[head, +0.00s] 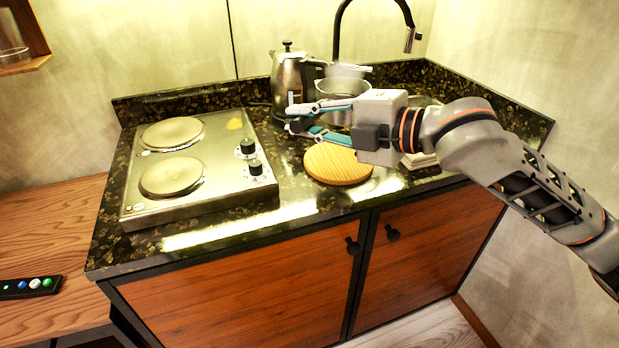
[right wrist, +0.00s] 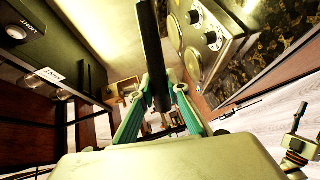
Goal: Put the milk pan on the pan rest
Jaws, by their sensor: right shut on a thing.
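The milk pan (head: 343,88) is a silver metal pan in the head view, beside the kettle and partly hidden behind my right gripper (head: 296,117). In the right wrist view a dark bar, which looks like the pan's handle (right wrist: 152,45), runs between the fingers of my right gripper (right wrist: 163,95), which is shut on it. I cannot tell how high the pan is above the counter. The pan rest looks like the round wooden board (head: 337,165), lying bare on the counter below and in front of my right gripper.
A two-plate hob (head: 190,205) with black knobs stands left of the board. A metal kettle (head: 287,78) stands behind my gripper, near a black tap (head: 410,40). A small pale stack (head: 420,161) lies right of the board. The dark counter's front strip (head: 300,208) is clear.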

